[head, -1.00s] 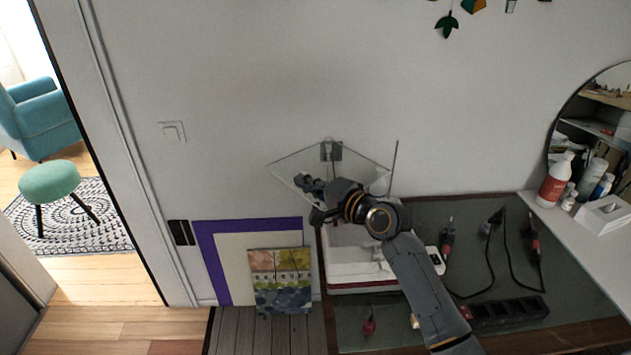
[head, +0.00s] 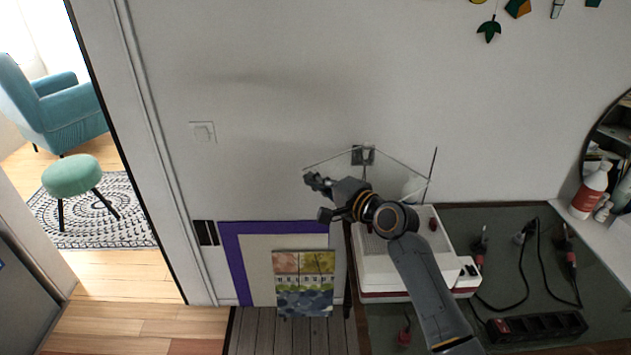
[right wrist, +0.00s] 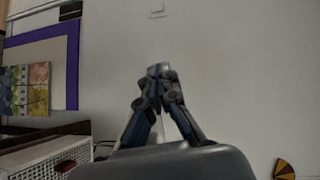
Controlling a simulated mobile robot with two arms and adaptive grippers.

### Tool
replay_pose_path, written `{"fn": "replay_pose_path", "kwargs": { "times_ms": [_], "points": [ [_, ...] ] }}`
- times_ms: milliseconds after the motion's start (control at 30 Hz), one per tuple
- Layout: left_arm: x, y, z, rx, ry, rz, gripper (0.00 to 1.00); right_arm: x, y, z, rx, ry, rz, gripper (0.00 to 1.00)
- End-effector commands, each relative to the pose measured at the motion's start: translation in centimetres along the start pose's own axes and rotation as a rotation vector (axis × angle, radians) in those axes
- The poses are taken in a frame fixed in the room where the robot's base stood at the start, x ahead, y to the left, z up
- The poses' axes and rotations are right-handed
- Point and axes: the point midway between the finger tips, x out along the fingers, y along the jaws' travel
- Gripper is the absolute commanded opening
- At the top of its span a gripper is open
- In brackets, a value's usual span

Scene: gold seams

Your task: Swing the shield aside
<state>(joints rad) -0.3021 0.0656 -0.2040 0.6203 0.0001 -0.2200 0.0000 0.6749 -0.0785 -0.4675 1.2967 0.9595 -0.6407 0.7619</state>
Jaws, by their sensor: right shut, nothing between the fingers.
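The shield (head: 393,170) is a clear, thin-edged panel at a dark bracket by the wall, above the white machine (head: 378,268). Its edges run down to both sides from the bracket; its lower part is hard to see and partly behind my right arm. My right gripper (head: 314,180) is shut and empty, at the left end of the shield in the head view. I cannot tell whether it touches the panel. In the right wrist view the closed fingertips (right wrist: 158,72) point at the bare wall, with the machine (right wrist: 50,160) at lower left. My left gripper is out of view.
The dark green bench top (head: 500,258) holds a power strip (head: 538,327), cables and soldering tools. A thin upright rod (head: 432,175) stands by the shield's right end.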

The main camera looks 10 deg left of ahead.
Motion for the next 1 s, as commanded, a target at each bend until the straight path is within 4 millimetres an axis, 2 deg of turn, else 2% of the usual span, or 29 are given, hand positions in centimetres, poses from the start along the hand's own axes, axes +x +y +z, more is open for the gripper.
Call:
{"fn": "replay_pose_path", "kwargs": {
  "times_ms": [267,767,1000],
  "points": [
    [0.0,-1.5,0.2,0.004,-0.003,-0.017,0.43,0.0,0.0,0.0,0.000,0.000,0.000,0.00],
    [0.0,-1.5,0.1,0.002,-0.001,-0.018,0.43,0.0,0.0,0.0,0.000,0.000,0.000,0.00],
    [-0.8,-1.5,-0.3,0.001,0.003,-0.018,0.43,-0.2,-0.6,-0.1,0.000,0.001,0.000,0.00]
  ]
}}
